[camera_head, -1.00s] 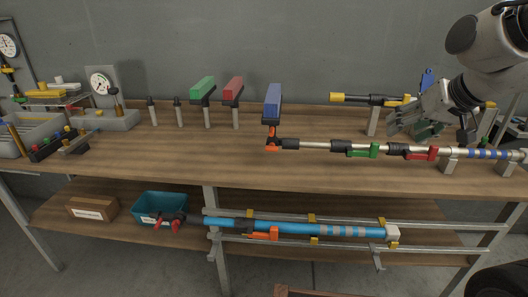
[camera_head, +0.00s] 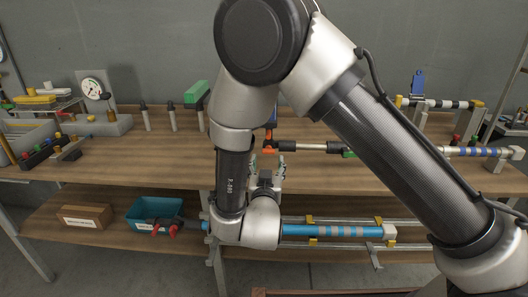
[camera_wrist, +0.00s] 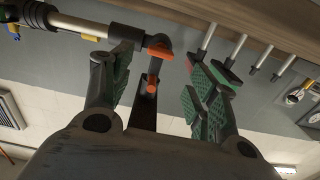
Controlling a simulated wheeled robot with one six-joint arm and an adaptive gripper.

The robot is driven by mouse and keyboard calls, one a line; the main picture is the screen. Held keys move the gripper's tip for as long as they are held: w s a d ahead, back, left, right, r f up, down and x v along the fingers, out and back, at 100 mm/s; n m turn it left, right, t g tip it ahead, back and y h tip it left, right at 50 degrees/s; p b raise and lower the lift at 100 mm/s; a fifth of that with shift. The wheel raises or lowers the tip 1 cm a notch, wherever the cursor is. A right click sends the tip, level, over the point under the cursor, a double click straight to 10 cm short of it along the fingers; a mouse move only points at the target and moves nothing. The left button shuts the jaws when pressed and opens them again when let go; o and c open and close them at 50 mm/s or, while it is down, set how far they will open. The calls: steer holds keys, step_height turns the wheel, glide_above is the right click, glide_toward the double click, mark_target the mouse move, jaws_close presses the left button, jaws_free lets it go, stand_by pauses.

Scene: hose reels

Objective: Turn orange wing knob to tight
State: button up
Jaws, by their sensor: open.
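The orange wing knob (camera_head: 269,141) is at the left end of a horizontal pole (camera_head: 310,147) above the bench, partly hidden by my arm in the head view. In the wrist view its orange parts (camera_wrist: 159,52) show on a dark joint at the pole's end, between and beyond my fingertips. My gripper (camera_head: 267,165) is open, just below and in front of the knob in the head view. In the wrist view my gripper (camera_wrist: 168,76) has green-padded fingers spread apart with nothing held. I see no contact with the knob.
A green block (camera_head: 196,95) on a post stands left of my arm, with several thin posts beside it. A blue tube (camera_head: 335,231) lies on the lower rack. A teal bin (camera_head: 150,208) and a cardboard box (camera_head: 86,216) sit on the lower shelf. My arm hides the bench's middle.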

mark_target(268, 152)
steer(key=w, duration=0.7)
steer(key=shift+w+d, duration=0.1)
steer(key=shift+w, duration=0.2)
steer(key=c, duration=1)
